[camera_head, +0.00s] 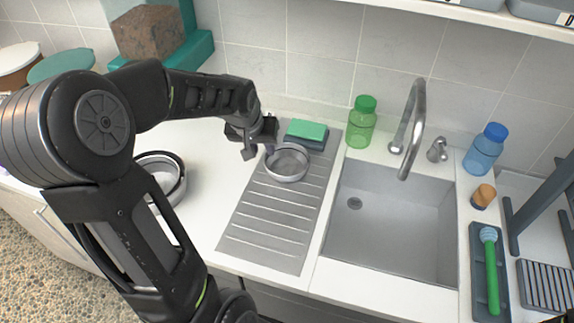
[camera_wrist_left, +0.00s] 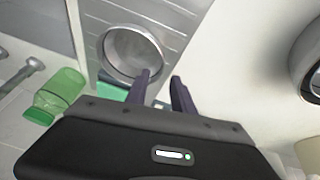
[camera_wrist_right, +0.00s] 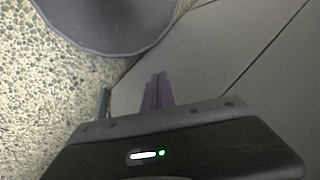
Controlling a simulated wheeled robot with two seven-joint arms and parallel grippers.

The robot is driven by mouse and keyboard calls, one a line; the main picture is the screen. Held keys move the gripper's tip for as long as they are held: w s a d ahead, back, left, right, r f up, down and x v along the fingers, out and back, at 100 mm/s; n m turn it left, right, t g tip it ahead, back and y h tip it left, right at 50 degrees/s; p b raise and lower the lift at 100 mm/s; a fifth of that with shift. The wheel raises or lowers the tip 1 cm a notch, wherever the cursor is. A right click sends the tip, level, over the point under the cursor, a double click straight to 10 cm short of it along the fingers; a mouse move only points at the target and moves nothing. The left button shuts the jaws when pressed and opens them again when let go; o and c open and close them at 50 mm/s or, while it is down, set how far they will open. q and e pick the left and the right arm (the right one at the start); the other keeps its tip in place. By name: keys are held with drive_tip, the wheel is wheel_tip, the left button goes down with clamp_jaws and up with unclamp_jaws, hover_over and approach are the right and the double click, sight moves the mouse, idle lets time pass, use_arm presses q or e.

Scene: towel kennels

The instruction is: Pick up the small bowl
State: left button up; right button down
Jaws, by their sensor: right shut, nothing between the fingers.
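The small bowl (camera_head: 288,163) is round, grey and metallic. It sits upright at the back of the ribbed drainboard, left of the sink. It also shows in the left wrist view (camera_wrist_left: 131,52). My left gripper (camera_head: 258,150) is at the bowl's left rim, with its fingers apart. In the left wrist view (camera_wrist_left: 163,83) one finger overlaps the rim and the other is outside it; I cannot tell whether they touch it. My right gripper (camera_wrist_right: 157,80) is shut and empty, low beside a grey cabinet front, and out of the head view.
A larger bowl (camera_head: 177,190) stands on the counter at left, partly behind my left arm. A green sponge (camera_head: 306,130) lies behind the small bowl. A green bottle (camera_head: 361,124), a tap (camera_head: 417,125) and the empty sink (camera_head: 390,215) are to the right. The front drainboard is clear.

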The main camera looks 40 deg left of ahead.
use_arm(q)
drive_tip(key=p+x, duration=0.1)
drive_tip(key=x, duration=0.4)
drive_tip(key=shift+s+a, duration=0.1)
drive_tip(key=shift+a, duration=0.05)
drive_tip(key=shift+r, duration=0.1)
drive_tip(key=shift+c, duration=0.3)
clamp_jaws()
idle(1.1)
